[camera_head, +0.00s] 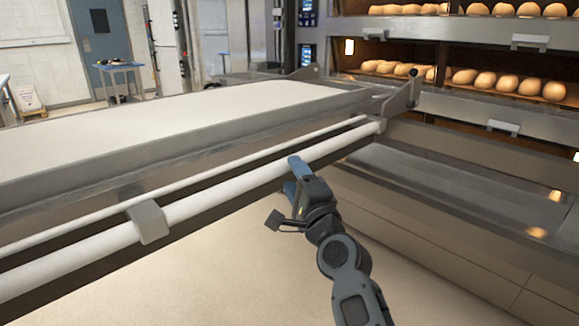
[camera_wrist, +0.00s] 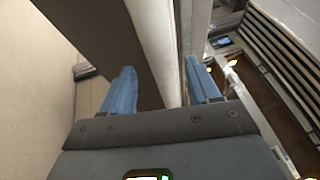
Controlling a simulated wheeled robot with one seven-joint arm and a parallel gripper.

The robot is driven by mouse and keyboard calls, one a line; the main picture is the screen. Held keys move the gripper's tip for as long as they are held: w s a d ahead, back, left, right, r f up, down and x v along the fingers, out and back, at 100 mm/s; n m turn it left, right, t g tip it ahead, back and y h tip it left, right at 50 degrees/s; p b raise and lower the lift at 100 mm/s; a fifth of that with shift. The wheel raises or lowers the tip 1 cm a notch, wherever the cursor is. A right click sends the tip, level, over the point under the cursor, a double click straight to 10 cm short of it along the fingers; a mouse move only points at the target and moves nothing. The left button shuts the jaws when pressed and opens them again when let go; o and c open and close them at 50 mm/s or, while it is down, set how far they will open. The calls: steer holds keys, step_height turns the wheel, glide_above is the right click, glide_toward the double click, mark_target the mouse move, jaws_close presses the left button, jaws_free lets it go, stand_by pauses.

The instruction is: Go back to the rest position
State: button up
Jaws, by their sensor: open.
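My gripper (camera_head: 294,176) is in the middle of the head view, at the near side of a loader with a pale flat bed. Its two blue fingers stand apart, and nothing shows between them but the loader's white round bar. In the wrist view my gripper (camera_wrist: 164,90) points along the white bar (camera_wrist: 158,45), which runs away between and beyond the fingertips. In the head view the bar (camera_head: 225,197) passes just behind the fingers. I cannot tell whether the fingers touch it.
The loader bed (camera_head: 180,115) fills the left and middle. A bracket (camera_head: 150,222) holds the bar. Deck ovens with several loaves (camera_head: 490,80) stand at the right, above a metal ledge (camera_head: 430,180). A blue table (camera_head: 120,68) is at the back left. The floor (camera_head: 220,270) below the bar is clear.

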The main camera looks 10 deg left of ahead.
steer(key=shift+s+d, duration=0.15)
steer(key=shift+s, duration=0.15)
steer(key=s+d+f+n+h+p, duration=0.2)
steer(key=s+d+f+h, duration=0.1)
steer(key=s+d+f, duration=0.65)
steer(key=s+d+f+n+h+p, duration=0.1)
steer(key=s+d+f+n+h, duration=0.25)
steer(key=s+d+f, duration=0.65)
steer(key=s+d+r+n+g+h+p, duration=0.1)
steer(key=s+d+r, duration=0.25)
steer(key=s, duration=0.75)
steer(key=s+d+r+n+h+p, duration=0.15)
steer(key=s+d, duration=0.35)
steer(key=s, duration=0.6)
steer(key=s+d+r+n+g+h, duration=0.1)
steer(key=s+r+n, duration=0.3)
steer(key=s+r, duration=0.7)
steer(key=s+d, duration=0.1)
steer(key=s, duration=0.2)
steer(key=shift+s+n+p, duration=0.2)
steer(key=shift+n+p, duration=0.1)
steer(key=shift+p, duration=0.05)
